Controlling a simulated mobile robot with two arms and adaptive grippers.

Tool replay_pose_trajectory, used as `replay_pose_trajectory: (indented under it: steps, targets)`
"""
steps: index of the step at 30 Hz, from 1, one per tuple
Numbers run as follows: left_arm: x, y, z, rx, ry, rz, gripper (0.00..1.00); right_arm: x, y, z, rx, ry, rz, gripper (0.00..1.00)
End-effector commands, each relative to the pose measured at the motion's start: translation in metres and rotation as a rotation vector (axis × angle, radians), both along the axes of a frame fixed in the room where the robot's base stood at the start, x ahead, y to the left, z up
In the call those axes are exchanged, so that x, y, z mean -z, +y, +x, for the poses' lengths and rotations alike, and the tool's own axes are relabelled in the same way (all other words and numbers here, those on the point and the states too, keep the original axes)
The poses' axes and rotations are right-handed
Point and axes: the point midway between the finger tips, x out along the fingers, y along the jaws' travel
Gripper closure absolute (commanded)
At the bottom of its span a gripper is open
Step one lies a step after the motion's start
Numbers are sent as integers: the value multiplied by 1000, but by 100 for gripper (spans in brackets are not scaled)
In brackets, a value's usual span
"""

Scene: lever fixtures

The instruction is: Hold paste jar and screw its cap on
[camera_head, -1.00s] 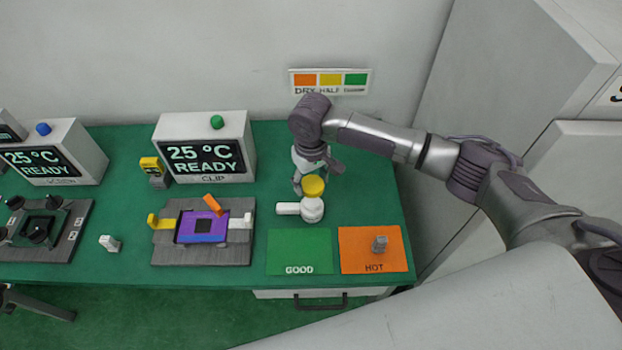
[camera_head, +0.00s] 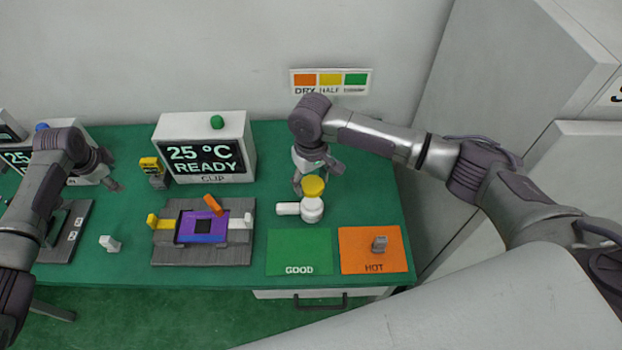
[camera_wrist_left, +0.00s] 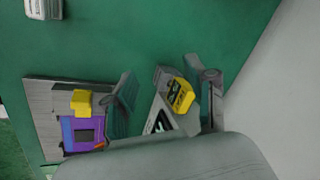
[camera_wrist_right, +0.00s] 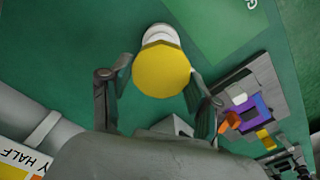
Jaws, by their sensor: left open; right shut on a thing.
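The white paste jar (camera_head: 313,212) stands on the green table with a white stub (camera_head: 287,208) at its left side. The yellow cap (camera_head: 313,186) is directly above the jar; whether it touches the jar is unclear. My right gripper (camera_head: 316,174) comes from behind and is shut on the cap. In the right wrist view the round cap (camera_wrist_right: 162,70) lies between the fingers, with a little of the white jar (camera_wrist_right: 157,33) beyond it. My left gripper (camera_head: 113,172) is open and empty at the left, well away from the jar.
A green GOOD mat (camera_head: 299,252) and an orange HOT mat (camera_head: 358,260) with a small grey block (camera_head: 380,244) lie in front. A fixture with a purple plate (camera_head: 202,250), a yellow block (camera_head: 150,165) and the CLIP display (camera_head: 205,130) stand between my left gripper and the jar.

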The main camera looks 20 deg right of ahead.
Motion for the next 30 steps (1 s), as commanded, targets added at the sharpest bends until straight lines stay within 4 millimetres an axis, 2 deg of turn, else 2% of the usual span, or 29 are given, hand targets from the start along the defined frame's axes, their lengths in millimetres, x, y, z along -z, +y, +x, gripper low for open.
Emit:
replay_pose_trajectory:
  steps: [1, 6, 15, 18, 21, 24, 30]
  targets:
    - [4, -29, -3, 45, 21, -24, 44, 0, 0, 0, 0, 0, 0, 52]
    - [15, -112, -20, 181, 94, -92, 44, 0, 0, 0, 0, 0, 0, 52]
    - [18, -251, -72, 437, 222, -211, 44, 0, 0, 0, 0, 0, 0, 52]
    - [15, -289, -91, 517, 256, -244, 44, 0, 0, 0, 0, 0, 0, 52]
    - [11, -319, -107, 581, 285, -271, 44, 0, 0, 0, 0, 0, 0, 52]
    - [8, -338, -120, 628, 305, -289, 44, 0, 0, 0, 0, 0, 0, 52]
    - [7, -355, -131, 665, 321, -303, 44, 0, 0, 0, 0, 0, 0, 52]
